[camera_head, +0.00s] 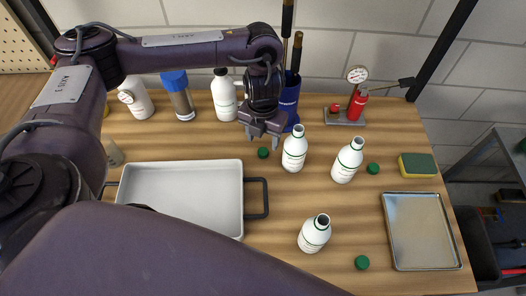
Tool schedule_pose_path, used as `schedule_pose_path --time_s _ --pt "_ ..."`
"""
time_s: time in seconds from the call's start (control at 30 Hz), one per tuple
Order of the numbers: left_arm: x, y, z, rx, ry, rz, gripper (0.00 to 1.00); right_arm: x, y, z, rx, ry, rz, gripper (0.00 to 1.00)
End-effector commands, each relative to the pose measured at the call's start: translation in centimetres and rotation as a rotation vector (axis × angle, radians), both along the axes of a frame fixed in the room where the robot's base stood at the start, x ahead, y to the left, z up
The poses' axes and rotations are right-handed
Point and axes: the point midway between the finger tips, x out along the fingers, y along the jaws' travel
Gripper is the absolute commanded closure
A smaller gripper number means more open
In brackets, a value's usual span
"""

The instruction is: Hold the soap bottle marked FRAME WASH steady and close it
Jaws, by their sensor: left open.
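Three white bottles with green bands and open necks stand on the wooden table: one near the middle (294,152), one to its right (346,163) and one nearer the front (314,235). Their label text is too small to read, so I cannot tell which is marked FRAME WASH. A green cap lies by each: left of the middle bottle (263,153), right of the right bottle (373,169) and front right of the front bottle (361,262). My left gripper (262,138) is open and empty, pointing down above the table, behind and left of the middle bottle. My right gripper is out of view.
A white basin (180,168) with dark handles stands at left. A metal tray (420,232) and a sponge (417,164) lie at right. Behind are a white bottle (224,97), a blue-lidded bottle (180,100), a blue tool holder (291,105) and a red gauge device (357,102).

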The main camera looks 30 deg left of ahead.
Motion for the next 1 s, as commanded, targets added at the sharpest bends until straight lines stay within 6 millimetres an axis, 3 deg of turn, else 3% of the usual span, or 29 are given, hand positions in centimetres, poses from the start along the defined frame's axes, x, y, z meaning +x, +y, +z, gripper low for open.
schedule_pose_path --time_s 0.37,0.8,1.0 --pt "-0.2 -0.1 -4.8 0.0 0.004 0.001 0.46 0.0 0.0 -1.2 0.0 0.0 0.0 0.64" --pt "-0.1 -0.1 -5.1 0.0 0.001 0.0 0.46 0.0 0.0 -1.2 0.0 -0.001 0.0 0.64" --pt "-0.1 -0.1 -5.1 0.0 0.001 0.0 0.72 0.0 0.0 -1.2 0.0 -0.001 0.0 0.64"
